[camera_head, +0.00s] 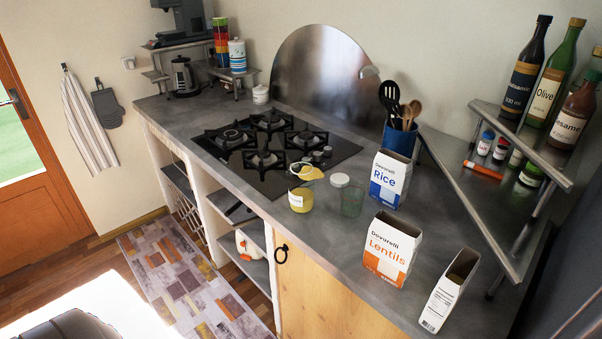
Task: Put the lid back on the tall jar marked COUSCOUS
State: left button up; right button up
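A jar with yellow contents and a white label (297,201) stands on the grey counter in front of the hob. Its label is too small to read. A pale yellow piece with a light ring (307,173) shows at its top; I cannot tell whether it is a tilted lid. Right beside it is a greenish clear glass jar (352,203). A small white round lid (340,180) shows at the glass jar's upper left; I cannot tell whether it rests on it or lies behind. No word COUSCOUS is legible. Neither gripper is in view.
A Rice box (388,182), a Lentils box (390,252) and an open white carton (448,292) stand to the right. A blue utensil holder (398,142) stands behind. The black hob (270,150) is left. Bottles stand on a corner shelf (470,195). The front counter strip is clear.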

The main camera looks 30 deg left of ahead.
aim_at(301, 193)
jog(key=u, duration=1.1)
